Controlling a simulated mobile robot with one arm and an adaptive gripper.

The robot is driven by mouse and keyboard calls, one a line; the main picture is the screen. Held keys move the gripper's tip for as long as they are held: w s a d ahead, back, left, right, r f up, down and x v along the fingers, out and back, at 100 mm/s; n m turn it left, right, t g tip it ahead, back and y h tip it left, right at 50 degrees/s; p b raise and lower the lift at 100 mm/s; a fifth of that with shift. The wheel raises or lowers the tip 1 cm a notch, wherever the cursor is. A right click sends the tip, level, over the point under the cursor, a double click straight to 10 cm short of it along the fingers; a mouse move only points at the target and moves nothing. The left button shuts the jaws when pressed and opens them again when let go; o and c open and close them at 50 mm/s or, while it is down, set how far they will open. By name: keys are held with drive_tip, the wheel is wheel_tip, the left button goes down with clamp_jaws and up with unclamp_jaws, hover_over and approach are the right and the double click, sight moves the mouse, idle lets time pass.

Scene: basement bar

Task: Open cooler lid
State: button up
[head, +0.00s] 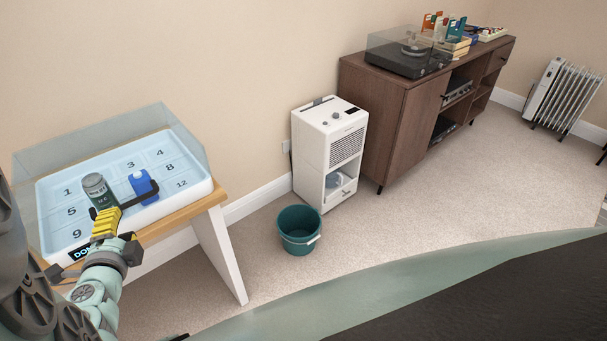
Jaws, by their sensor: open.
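No cooler with a closed lid is plain to see. A shallow pale-blue numbered box (185,160) with a white rim sits on a wooden-topped table at the left. A clear panel (110,134) stands up along its back; I cannot tell if it is a lid. My gripper (122,203), with yellow and black parts, is open over the front of the box. A dark green jar (96,188) with a grey cap and a blue container (141,184) stand in the box just beyond it. A black finger crosses in front of the blue container; contact cannot be told.
The table (205,203) has a white side panel. A green bucket (299,239) stands on the carpet before a white vented appliance (324,130). A brown cabinet (392,115) carries a turntable (408,58). A heater (567,97) stands far right. Carpet between is clear.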

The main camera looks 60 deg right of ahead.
sight(128, 207)
drive_tip(key=b+x, duration=0.1)
drive_tip(key=x, duration=0.7)
drive_tip(key=shift+w+d, duration=0.15)
drive_tip(key=shift+d, duration=0.1)
clamp_jaws()
drive_tip(key=shift+f, duration=0.1)
